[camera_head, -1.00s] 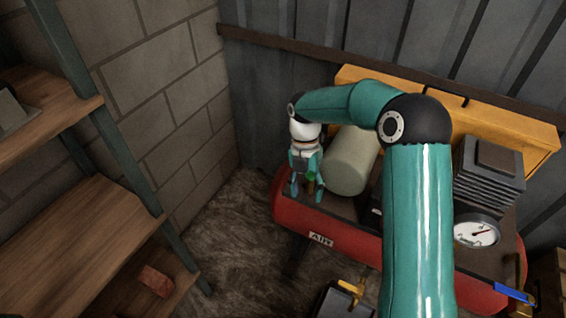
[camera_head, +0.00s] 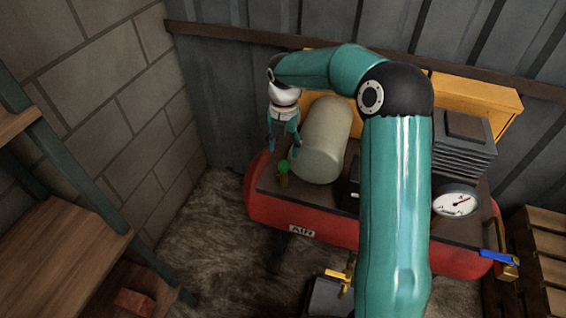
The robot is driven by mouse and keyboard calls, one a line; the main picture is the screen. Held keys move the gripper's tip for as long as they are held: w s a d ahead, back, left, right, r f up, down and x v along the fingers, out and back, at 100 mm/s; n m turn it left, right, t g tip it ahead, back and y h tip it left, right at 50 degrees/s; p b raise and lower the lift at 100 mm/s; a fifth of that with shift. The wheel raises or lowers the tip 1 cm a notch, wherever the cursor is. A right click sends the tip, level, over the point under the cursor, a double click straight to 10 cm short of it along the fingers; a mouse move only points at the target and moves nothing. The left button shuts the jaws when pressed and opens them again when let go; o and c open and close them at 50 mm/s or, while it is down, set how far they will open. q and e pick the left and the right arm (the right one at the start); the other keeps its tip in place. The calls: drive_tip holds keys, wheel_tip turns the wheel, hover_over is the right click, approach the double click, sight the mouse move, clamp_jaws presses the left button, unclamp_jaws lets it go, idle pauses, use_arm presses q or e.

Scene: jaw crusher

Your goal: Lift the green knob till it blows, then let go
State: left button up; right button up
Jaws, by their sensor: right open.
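The small green knob (camera_head: 283,166) sits upright on a brass fitting at the left end of the red air compressor (camera_head: 345,228). My right gripper (camera_head: 282,148) hangs just above and behind the knob in the picture, fingers pointing down. Its teal fingers are spread and empty, with the knob showing clear in front of them. Whether a fingertip touches the knob cannot be told. My right arm comes up from the bottom and covers part of the compressor. My left gripper is not in view.
A beige cylinder (camera_head: 322,140) stands close right of the gripper. A dial gauge (camera_head: 456,201), a finned block (camera_head: 463,143) and a blue-handled valve (camera_head: 498,257) are farther right. Wooden shelves (camera_head: 62,250) stand at left. A yellow-handled tap (camera_head: 340,280) is below.

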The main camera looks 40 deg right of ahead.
sight(284, 163)
wheel_tip(284, 163, down, 6)
drive_tip(key=shift+f, duration=0.2)
clamp_jaws()
idle(0.4)
